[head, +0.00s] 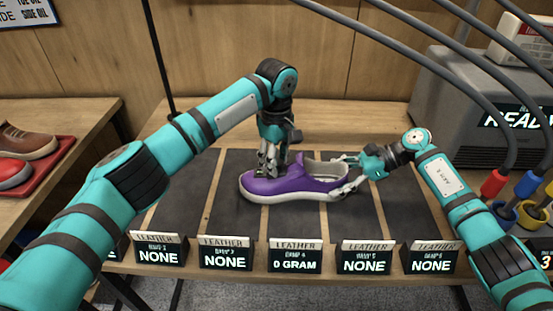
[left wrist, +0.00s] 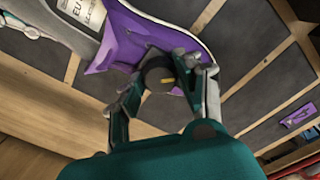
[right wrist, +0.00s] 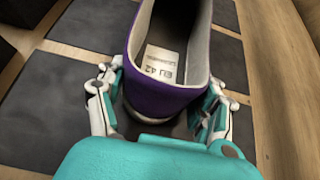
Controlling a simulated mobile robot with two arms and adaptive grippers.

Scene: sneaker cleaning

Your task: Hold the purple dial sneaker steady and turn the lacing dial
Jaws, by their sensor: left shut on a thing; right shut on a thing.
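The purple sneaker (head: 290,184) with a white sole lies on a dark mat, toe to the left in the head view. Its heel and the EU 42 label (right wrist: 166,62) inside show in the right wrist view. The round dark lacing dial (left wrist: 158,76) has a yellow mark and sits on the sneaker's upper. My left gripper (head: 268,170) comes down from above and is shut on the dial, hiding it in the head view. My right gripper (head: 346,174) is shut on the heel from the right, one finger on each side.
Dark mats (head: 180,185) line the wooden table, with label stands (head: 295,256) along its front edge. A grey machine (head: 460,105) stands at the back right beside hanging hoses. A red tray (head: 50,172) with shoes is at the left. Coloured holders (head: 530,214) are at the right.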

